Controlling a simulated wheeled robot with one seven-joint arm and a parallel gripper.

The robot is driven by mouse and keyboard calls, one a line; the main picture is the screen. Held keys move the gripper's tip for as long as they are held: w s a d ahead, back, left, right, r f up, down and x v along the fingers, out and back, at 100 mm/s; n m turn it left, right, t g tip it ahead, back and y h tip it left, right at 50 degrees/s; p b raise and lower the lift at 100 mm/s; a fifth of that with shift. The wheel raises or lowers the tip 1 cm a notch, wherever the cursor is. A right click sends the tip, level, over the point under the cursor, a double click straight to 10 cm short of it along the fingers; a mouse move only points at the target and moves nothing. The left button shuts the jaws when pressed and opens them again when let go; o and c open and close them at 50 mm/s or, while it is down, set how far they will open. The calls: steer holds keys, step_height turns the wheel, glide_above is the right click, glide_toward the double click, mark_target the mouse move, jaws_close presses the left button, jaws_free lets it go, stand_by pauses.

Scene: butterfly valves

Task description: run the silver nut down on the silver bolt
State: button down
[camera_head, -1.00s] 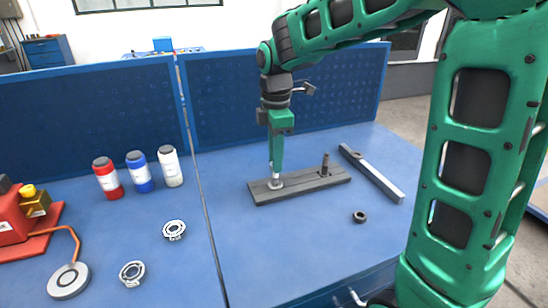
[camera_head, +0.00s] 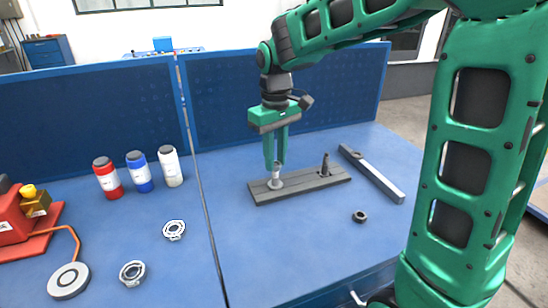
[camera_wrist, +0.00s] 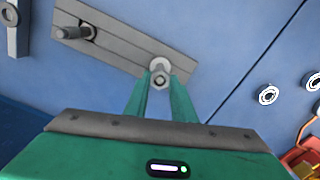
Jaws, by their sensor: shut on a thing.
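The silver bolt (camera_head: 275,180) stands upright at the left end of a dark grey plate (camera_head: 318,184). My gripper (camera_head: 275,166) points down over it, with one finger on each side of the bolt's upper part. The fingers are shut on the silver nut (camera_wrist: 160,81), which shows between the fingertips in the wrist view. The nut's exact height on the bolt is hard to tell. A pale round base or washer (camera_wrist: 159,64) shows at the bolt in the wrist view.
A dark bolt (camera_head: 325,165) stands at the plate's right end. A loose dark nut (camera_head: 360,216) lies in front, and a grey bar (camera_head: 371,173) lies to the right. Bottles (camera_head: 140,172) and silver rings (camera_head: 174,230) are on the left.

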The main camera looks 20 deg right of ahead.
steer(key=m, duration=0.7)
steer(key=shift+m, duration=0.3)
steer(key=c, duration=1.7)
jaws_free()
steer(key=shift+c, duration=0.2)
